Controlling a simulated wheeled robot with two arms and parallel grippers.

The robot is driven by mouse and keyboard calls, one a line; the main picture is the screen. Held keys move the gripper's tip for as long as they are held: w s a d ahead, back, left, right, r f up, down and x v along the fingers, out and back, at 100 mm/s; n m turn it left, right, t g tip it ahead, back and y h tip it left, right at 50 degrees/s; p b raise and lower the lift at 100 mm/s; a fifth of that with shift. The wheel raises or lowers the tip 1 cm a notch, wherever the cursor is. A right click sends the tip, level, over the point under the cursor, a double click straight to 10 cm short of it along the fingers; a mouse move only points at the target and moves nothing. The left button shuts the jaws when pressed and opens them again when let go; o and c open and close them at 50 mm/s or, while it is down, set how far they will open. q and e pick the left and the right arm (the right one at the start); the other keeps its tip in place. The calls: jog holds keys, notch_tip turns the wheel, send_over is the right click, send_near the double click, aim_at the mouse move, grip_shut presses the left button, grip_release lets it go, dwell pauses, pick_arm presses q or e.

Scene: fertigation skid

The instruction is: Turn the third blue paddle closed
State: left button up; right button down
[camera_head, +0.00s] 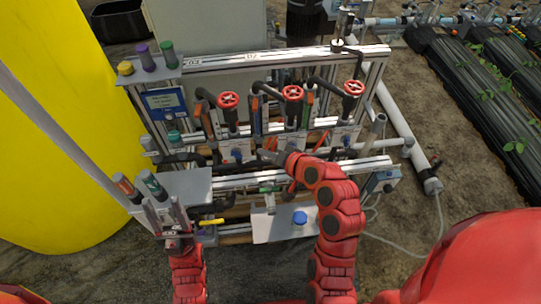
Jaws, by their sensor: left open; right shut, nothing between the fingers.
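Small blue parts that may be the paddles show on pale boxes low on the skid. One is at the left (237,154) and another at the right (346,141); they are too small for me to tell their angle. The middle one is hard to make out behind my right gripper. My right gripper (266,154) is shut and empty, reaching left in front of the pipework between the left and middle red handwheels. My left gripper (166,213) is open and empty, pointing up at the lower left, in front of a grey shelf.
Red handwheels (228,100) line the skid above the boxes. A yellow handle (211,222) is just right of my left gripper. A yellow tank (60,130) fills the left side.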

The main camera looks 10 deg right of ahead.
aim_at(236, 154)
jog(key=w+a+f+p, duration=0.1)
jog(key=w+a+f, duration=0.2)
jog(key=a+f, duration=0.2)
jog(key=shift+w, duration=0.2)
jog(key=shift+a, duration=0.1)
jog(key=f+m+y+b, duration=0.1)
jog(key=b, duration=0.3)
jog(key=f+m+t+y+b, duration=0.1)
jog(key=y+b, duration=0.1)
jog(key=b, duration=0.3)
jog(key=f+m+t+y+b, duration=0.1)
jog(key=y+b, duration=0.1)
jog(key=b, duration=0.3)
jog(key=shift+s+a+f+m, duration=0.15)
jog(key=shift+a+m, duration=0.1)
jog(key=shift+m, duration=0.15)
jog(key=shift+a+m+y+b, duration=0.15)
jog(key=shift+m+y+b, duration=0.25)
jog(key=shift+b, duration=0.55)
jog(key=shift+t, duration=0.4)
jog(key=shift+a+b, duration=0.1)
jog(key=shift+b, duration=0.2)
